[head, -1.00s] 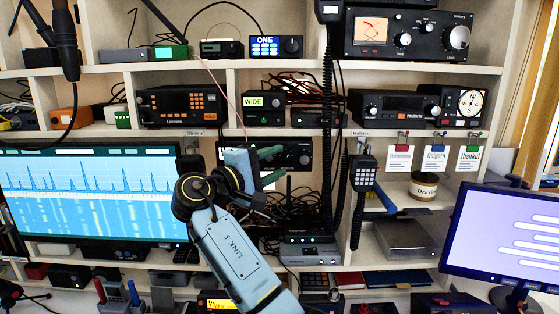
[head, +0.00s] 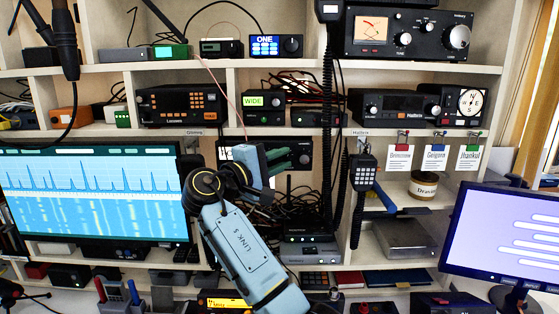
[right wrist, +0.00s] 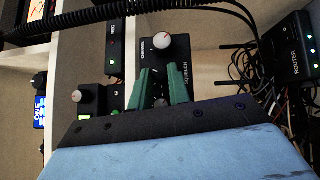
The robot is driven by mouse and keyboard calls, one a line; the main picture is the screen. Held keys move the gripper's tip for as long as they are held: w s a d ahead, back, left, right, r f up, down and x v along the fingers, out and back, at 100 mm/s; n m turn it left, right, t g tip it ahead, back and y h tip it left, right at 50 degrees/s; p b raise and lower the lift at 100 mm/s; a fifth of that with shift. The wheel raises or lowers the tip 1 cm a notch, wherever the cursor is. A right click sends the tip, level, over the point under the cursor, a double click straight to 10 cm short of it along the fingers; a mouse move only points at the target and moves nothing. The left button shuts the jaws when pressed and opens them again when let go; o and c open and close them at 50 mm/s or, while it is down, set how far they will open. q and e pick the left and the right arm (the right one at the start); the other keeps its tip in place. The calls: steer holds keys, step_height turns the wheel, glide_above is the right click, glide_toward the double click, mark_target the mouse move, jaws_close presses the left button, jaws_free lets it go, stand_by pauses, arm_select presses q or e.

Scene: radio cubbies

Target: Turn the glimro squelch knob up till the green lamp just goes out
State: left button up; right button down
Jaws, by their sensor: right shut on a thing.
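The dark radio (head: 304,148) sits in the middle cubby below the label shelf in the head view, partly behind my right gripper. In the right wrist view its panel (right wrist: 150,63) carries the words CHANNEL and SQUELCH. A pale-capped knob (right wrist: 172,47) stands beside CHANNEL, beyond the fingertips. My right gripper (head: 291,158) reaches the radio's front; its green fingers (right wrist: 163,80) are close together at the panel around a dark knob by the SQUELCH word, mostly hidden between them. I cannot make out the radio's green lamp. My left gripper is not in view.
A handset (head: 364,175) hangs farther right. A monitor (head: 90,195) stands at left.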

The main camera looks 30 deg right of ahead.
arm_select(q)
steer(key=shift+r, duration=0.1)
arm_select(e)
steer(key=shift+r+m+y+p, duration=0.2)
steer(key=shift+m+y+p, duration=0.4)
steer(key=shift+p, duration=0.05)
steer(key=m+y+p, duration=0.1)
steer(key=y+p, duration=0.1)
steer(key=m+y+p, duration=0.2)
steer(key=p, duration=0.1)
steer(key=shift+s+d+r+m+p, duration=0.1)
steer(key=shift+r+m+p, duration=0.2)
steer(key=shift+r, duration=0.1)
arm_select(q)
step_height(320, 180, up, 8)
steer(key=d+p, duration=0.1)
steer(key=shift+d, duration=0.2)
arm_select(e)
steer(key=shift+y, duration=0.5)
steer(key=shift+f+m, duration=0.1)
steer(key=shift+m, duration=0.2)
steer(key=c, duration=1.3)
jaws_free()
